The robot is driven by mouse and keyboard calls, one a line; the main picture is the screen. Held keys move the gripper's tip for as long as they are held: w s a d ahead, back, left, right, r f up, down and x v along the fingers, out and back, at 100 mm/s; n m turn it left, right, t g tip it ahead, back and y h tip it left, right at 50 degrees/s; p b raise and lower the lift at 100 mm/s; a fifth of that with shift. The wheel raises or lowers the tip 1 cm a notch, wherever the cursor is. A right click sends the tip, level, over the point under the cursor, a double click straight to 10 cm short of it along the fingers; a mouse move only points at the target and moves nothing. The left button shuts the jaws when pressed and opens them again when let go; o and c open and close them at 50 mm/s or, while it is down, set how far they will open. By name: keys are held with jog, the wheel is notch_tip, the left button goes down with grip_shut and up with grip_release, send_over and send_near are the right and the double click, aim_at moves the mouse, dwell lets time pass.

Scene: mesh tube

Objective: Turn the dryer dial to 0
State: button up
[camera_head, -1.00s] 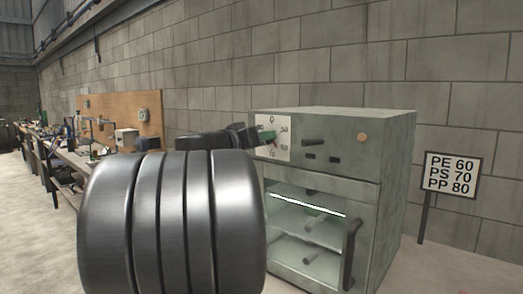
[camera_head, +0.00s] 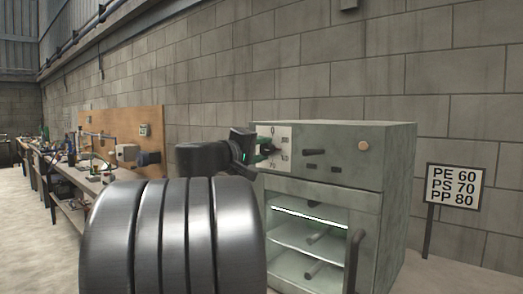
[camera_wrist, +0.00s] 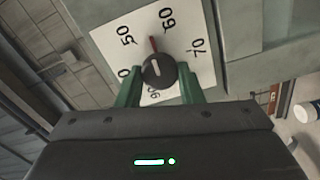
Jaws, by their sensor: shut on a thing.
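The dryer (camera_head: 395,200) is a grey-green cabinet against the block wall. Its white dial plate (camera_head: 284,133) is at the upper left of its front. In the wrist view the plate (camera_wrist: 112,38) shows 50, 60, 70 and a 0, with another number partly hidden. The black round dial knob (camera_wrist: 158,72) has a white mark. A red line above it points between 50 and 60, nearer 60. My gripper (camera_wrist: 159,80), with green fingers, is shut on the knob, one finger on each side. In the head view my gripper (camera_head: 264,146) is at the plate.
The dryer's lower front shows lit shelves and a vertical door handle (camera_head: 354,262). A sign (camera_head: 455,188) stands on the right. A workbench (camera_head: 85,180) with tools runs along the left wall.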

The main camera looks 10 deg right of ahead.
jog(key=n+p, duration=0.1)
jog(key=n, duration=0.3)
jog(key=shift+n, duration=0.4)
jog(key=n+p, duration=0.2)
jog(key=n, duration=0.2)
jog(key=shift+n, duration=0.3)
jog(key=n+p, duration=0.3)
jog(key=n, duration=0.2)
jog(key=shift+f, duration=0.1)
jog(key=shift+s+d+f+n+p, duration=0.1)
jog(key=shift+n+p, duration=0.6)
jog(key=shift+n, duration=0.3)
jog(key=shift+f+n+p, duration=0.1)
jog(key=shift+n+p, duration=0.6)
jog(key=shift+n, duration=0.3)
jog(key=o, duration=1)
jog(key=shift+c, duration=0.2)
